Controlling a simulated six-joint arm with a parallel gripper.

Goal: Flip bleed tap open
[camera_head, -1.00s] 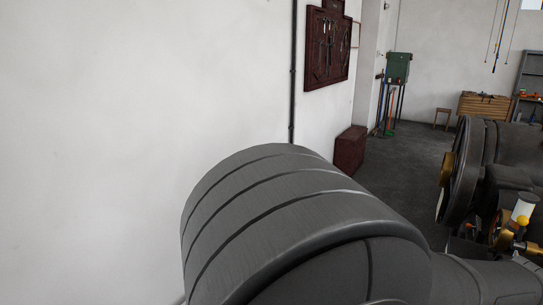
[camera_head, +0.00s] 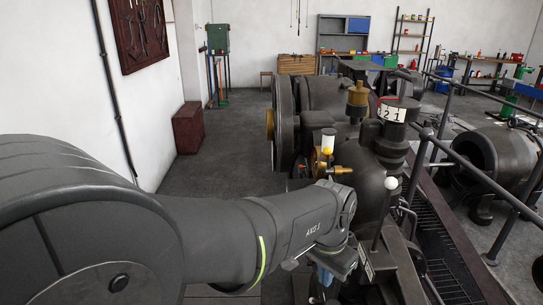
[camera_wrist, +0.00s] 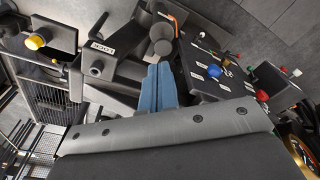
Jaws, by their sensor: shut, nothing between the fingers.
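My gripper (camera_wrist: 158,86) shows in the wrist view as two blue fingers, shut together with nothing between them. Their tips are close to a dark round knob (camera_wrist: 162,33) on a dark post; I cannot tell whether they touch. In the head view, a bit of blue finger (camera_head: 325,275) shows below my wrist, in front of the dark machine. No part is clearly labelled as the bleed tap. Brass fittings (camera_head: 340,170) with a yellow ball (camera_head: 327,151) sit under a white cylinder (camera_head: 328,136) on the machine, just above my wrist.
A white-knobbed lever (camera_head: 391,184) and a numbered drum (camera_head: 394,112) stand to the right of my wrist. A railing (camera_head: 478,175) runs along the right.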

